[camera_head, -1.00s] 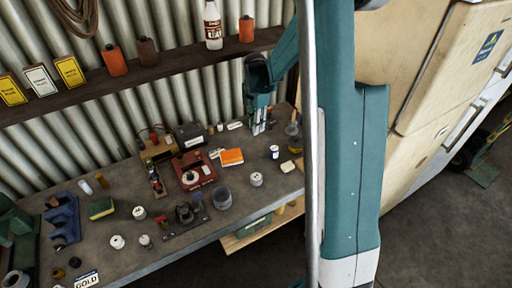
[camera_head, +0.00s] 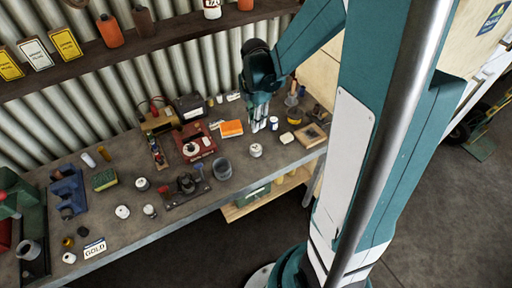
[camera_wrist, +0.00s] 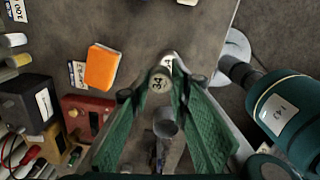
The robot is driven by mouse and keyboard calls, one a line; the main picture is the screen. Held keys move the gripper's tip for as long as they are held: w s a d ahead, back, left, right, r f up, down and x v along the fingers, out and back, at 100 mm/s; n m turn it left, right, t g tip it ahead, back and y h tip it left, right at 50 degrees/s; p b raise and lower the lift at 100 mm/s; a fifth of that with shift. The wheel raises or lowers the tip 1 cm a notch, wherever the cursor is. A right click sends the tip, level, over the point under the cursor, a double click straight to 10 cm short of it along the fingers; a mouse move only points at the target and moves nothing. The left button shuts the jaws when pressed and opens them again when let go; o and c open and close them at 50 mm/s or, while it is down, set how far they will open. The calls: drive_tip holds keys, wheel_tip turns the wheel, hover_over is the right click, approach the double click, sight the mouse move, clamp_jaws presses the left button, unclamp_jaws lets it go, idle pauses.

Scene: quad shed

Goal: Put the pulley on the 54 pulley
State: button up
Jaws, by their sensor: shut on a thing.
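My gripper (camera_wrist: 160,90) is shut on a small pale pulley (camera_wrist: 159,83) whose end face bears dark digits that look like 34. In the head view my gripper (camera_head: 263,122) is above the right part of the bench, and I cannot make out the held pulley there. A second pale round piece (camera_wrist: 169,62) shows just beyond the held one in the wrist view, partly hidden by it; its digits end in 4 and may read 54. It looks like the white pulley (camera_head: 255,150) standing on the bench just below my gripper. I cannot tell whether the two touch.
An orange block (camera_head: 231,128), a red box (camera_head: 194,143) and a grey cup (camera_head: 221,169) stand left of my gripper. A white jar (camera_head: 273,123) and a wooden tray (camera_head: 311,136) are at its right. More white pieces (camera_head: 122,211) stand along the front left edge.

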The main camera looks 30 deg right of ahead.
drive_tip(key=shift+s+a+r, duration=0.1)
drive_tip(key=shift+s+a, duration=0.2)
drive_tip(key=shift+s, duration=0.3)
drive_tip(key=shift+s+a, duration=0.25)
drive_tip(key=shift+s, duration=0.35)
hover_over(256, 148)
drive_tip(key=shift+f, duration=2.95)
drive_tip(key=shift+f, duration=2.1)
drive_tip(key=shift+f, duration=0.15)
drive_tip(key=o, duration=0.9)
drive_tip(key=shift+r, duration=0.2)
